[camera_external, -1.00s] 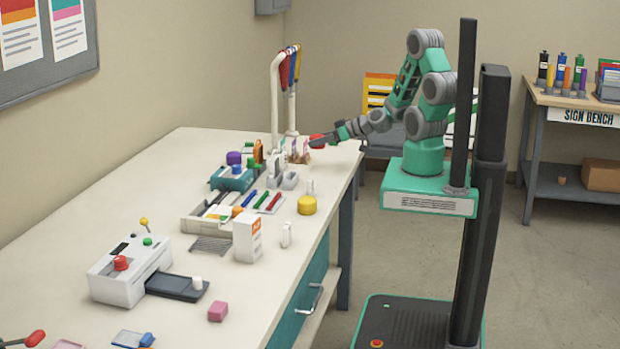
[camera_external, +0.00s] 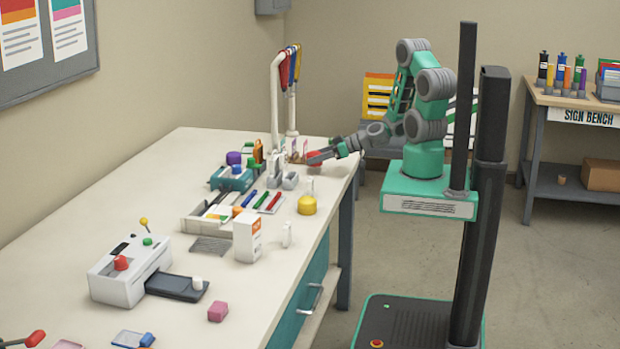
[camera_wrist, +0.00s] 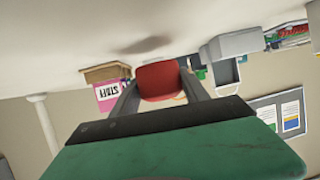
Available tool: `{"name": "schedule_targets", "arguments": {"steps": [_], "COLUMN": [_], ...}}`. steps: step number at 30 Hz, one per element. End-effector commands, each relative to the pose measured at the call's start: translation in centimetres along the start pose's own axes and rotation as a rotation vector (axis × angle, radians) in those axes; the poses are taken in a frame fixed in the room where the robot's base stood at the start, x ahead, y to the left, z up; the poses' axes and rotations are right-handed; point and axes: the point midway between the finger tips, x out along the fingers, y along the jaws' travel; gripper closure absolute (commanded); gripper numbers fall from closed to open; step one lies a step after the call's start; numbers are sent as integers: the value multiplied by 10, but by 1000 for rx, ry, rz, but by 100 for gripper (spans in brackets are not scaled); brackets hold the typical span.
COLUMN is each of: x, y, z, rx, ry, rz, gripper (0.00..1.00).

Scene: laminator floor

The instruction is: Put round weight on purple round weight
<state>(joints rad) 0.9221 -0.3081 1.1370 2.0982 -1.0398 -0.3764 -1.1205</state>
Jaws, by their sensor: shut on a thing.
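The red round weight (camera_external: 313,158) is held at the end of my gripper (camera_external: 322,156), over the far right part of the bench. In the wrist view the red weight (camera_wrist: 158,76) sits between the two fingers, which are shut on it. A dark shadow on the bench top beside it suggests it is off the surface. The purple round weight (camera_external: 233,158) stands further left on the bench, behind the teal device. It is apart from my gripper, and its lower part is partly hidden. I cannot make it out in the wrist view.
A yellow round weight (camera_external: 307,205) stands near the bench's right edge. A teal device (camera_external: 231,180), a grey holder (camera_external: 290,180) and a white rack with hanging straps (camera_external: 277,95) stand nearby. A card box (camera_wrist: 108,92) is close to my gripper.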

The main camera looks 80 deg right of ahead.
Motion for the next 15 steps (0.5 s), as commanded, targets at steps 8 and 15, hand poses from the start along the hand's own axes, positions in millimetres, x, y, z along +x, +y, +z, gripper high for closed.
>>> {"name": "schedule_targets", "arguments": {"steps": [8,15], "x": [10,11], "y": [1,1], "z": [22,26], "rx": [-1,-1], "ry": [2,1], "rz": [1,1], "gripper": [100,100]}}
